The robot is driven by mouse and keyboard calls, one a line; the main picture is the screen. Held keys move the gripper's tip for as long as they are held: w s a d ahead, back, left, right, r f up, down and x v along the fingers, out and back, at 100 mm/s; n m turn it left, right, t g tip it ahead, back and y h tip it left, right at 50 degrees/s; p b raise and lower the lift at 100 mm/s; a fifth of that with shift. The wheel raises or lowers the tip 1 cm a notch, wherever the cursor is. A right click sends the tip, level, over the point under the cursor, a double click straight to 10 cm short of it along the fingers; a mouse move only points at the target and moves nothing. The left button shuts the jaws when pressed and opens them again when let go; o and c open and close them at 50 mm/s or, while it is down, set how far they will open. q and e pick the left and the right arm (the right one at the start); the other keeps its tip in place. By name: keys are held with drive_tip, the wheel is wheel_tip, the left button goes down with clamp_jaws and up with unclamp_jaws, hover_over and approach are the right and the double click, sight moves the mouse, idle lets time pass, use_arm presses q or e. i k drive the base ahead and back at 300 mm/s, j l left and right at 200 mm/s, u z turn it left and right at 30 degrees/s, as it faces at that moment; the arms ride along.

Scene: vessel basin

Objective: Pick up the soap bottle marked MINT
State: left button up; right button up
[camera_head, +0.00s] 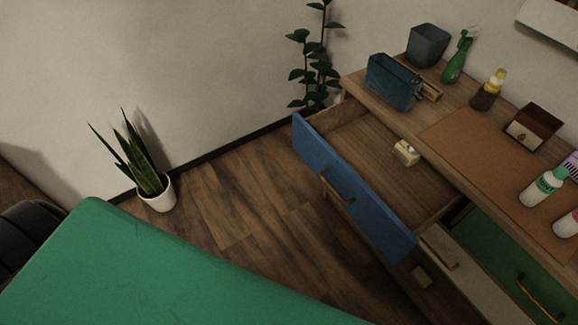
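A white bottle with a mint-green label band (543,187) stands on the desk near the right edge; its lettering is too small to read for certain. A second bottle with a purple top (572,164) stands just behind it, partly cut off by the picture edge. A third pale bottle with a pink band (567,224) stands in front, also cut off at the edge. None of their labels can be read clearly. Neither of my grippers shows in this view.
The wooden desk also holds a grey bin (428,46), blue container (393,82), green spray bottle (458,58), yellow-capped bottle (487,91) and small brown box (534,127). A blue-fronted drawer (350,185) stands open. A green surface (170,270) fills the lower left.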

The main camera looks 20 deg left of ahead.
sight(548, 182)
drive_tip(key=u, duration=0.3)
drive_tip(key=z, duration=1.35)
